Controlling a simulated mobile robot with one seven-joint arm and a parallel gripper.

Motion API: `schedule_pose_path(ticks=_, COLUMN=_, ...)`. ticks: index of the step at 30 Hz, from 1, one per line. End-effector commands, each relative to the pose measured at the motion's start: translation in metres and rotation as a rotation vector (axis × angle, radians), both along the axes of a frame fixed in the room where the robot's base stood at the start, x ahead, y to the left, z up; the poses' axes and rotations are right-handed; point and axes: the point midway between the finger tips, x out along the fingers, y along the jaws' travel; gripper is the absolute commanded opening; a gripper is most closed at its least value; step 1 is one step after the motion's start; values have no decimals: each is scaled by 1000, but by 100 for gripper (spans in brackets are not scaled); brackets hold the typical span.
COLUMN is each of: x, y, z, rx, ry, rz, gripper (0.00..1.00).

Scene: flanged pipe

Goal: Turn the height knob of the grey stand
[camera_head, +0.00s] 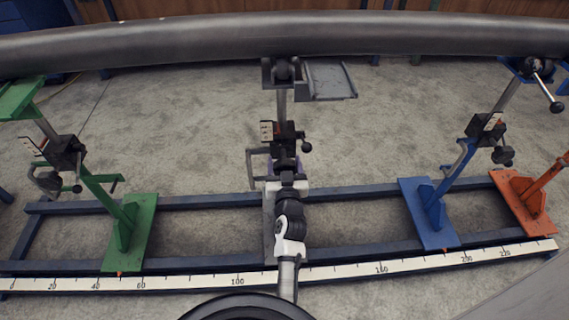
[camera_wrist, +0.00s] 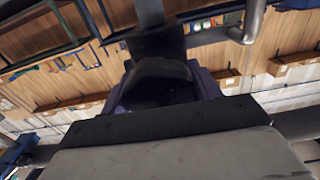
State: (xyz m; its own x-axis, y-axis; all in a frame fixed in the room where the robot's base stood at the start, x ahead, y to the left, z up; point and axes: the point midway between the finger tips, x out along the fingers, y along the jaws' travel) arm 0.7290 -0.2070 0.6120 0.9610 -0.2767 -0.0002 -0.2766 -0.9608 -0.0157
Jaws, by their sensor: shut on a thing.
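The grey stand (camera_head: 282,108) stands in the middle of the head view, with its top under the long pipe. A black block (camera_head: 285,133) sits on its post. My gripper (camera_head: 284,166) reaches the front of the stand, just below this block. In the wrist view, the purple-edged fingers (camera_wrist: 163,92) are shut on a dark rounded knob (camera_wrist: 162,72), one on each side. The knob is mostly hidden behind my gripper in the head view. The post and a bent grey handle (camera_wrist: 250,22) show above the knob in the wrist view.
A thick grey pipe (camera_head: 180,40) spans the back. A green stand (camera_head: 125,225) is at left; a blue stand (camera_head: 432,215) and an orange stand (camera_head: 530,200) are at right. A ruler (camera_head: 190,281) lies along the blue base frame. A small ball-ended lever (camera_head: 306,146) juts right of my gripper.

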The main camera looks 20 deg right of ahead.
Motion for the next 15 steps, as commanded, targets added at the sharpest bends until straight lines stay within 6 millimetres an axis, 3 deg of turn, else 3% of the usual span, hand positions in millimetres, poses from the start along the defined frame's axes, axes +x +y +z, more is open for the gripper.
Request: schedule_pose_path(ticks=15, x=1, y=0, z=2, rx=440, ry=-129, rz=0, gripper=39)
